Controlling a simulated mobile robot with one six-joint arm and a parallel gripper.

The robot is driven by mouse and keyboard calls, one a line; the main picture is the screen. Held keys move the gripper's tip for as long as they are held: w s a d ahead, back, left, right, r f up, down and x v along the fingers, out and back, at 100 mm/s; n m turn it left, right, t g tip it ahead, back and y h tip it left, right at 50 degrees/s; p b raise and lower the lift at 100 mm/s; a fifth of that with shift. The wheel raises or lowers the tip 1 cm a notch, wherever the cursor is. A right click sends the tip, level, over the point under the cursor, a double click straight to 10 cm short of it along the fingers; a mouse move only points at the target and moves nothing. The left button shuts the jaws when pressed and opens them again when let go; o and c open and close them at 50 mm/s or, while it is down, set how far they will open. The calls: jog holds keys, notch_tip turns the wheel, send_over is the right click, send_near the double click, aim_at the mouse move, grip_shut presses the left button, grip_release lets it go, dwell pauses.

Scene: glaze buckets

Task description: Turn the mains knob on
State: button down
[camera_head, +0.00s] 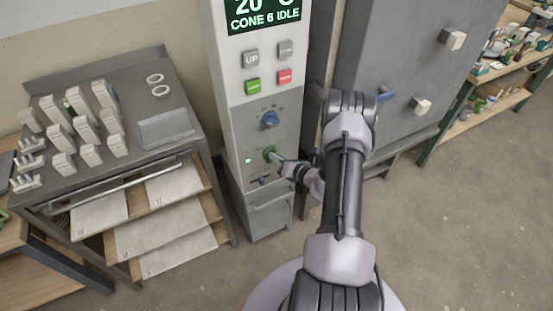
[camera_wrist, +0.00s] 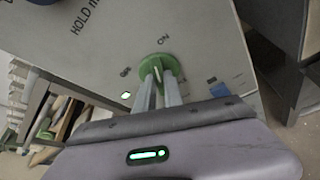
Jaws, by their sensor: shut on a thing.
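The green mains knob (camera_head: 270,152) sits low on the grey control panel of the kiln controller (camera_head: 232,110). In the wrist view the knob (camera_wrist: 150,65) is a green disc between an "ON" mark at its upper right and another small mark at its left that looks like "OFF". My gripper (camera_head: 277,156) reaches the panel from the right. In the wrist view its two fingers (camera_wrist: 159,82) are shut on the knob's grip. The fingers partly hide the knob, and I cannot tell which mark it points to. A small lamp (camera_wrist: 126,95) beside it glows green.
A blue knob (camera_head: 269,119) is above the green one. Higher up are several buttons and a display (camera_head: 264,13) reading "CONE 6 IDLE". A grey kiln (camera_head: 400,70) stands to the right. A metal rack table (camera_head: 130,150) with test tiles stands at left. Front floor is clear.

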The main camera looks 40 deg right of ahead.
jog(key=shift+d+f+m+t+y+b, duration=0.15)
jog(key=shift+m+t+y+b, duration=0.3)
jog(key=shift+m, duration=0.65)
jog(key=c, duration=1.4)
grip_release()
jog(key=shift+c, duration=0.2)
jog(key=p+v, duration=0.4)
jog(key=v, duration=1.3)
jog(key=shift+s+r, duration=0.15)
jog(key=shift+r, duration=0.15)
jog(key=shift+d, duration=0.15)
